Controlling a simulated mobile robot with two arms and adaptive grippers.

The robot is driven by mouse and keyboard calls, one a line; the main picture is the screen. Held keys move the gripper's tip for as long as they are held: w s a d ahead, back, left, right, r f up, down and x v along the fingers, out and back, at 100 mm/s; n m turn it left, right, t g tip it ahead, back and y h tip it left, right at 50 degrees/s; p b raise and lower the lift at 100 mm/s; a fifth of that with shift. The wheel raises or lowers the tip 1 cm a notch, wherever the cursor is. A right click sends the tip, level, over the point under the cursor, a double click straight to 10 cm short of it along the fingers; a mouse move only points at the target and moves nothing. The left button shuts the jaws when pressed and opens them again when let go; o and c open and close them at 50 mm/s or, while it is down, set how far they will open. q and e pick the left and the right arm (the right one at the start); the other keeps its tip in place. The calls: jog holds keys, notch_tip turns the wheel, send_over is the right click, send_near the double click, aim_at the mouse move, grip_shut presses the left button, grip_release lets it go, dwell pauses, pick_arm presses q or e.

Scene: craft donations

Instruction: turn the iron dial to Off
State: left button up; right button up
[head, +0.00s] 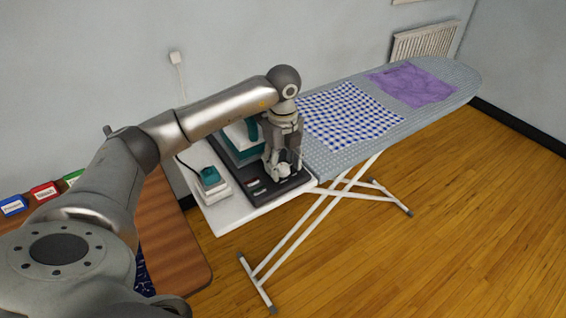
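The teal iron (238,146) is at the near left end of the ironing board, on a dark tray (262,195). My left arm reaches across in front of it and hides part of it. My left gripper (283,172) points down over the tray, just right of the iron. A pale rounded shape shows at its fingertips; I cannot tell if it is a dial or part of the fingers, or whether they are open or shut. No dial marking is readable. My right gripper is not in view.
A small teal-and-white block (211,182) with a dark cord sits on the white end shelf (236,215). A checked cloth (348,116) and a purple cloth (412,85) lie on the ironing board (440,72). A wooden table (178,245) with coloured labelled boxes is at left.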

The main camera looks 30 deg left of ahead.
aim_at(283, 167)
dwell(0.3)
pick_arm(q)
notch_tip(283, 167, up, 12)
dwell(0.4)
dwell(0.4)
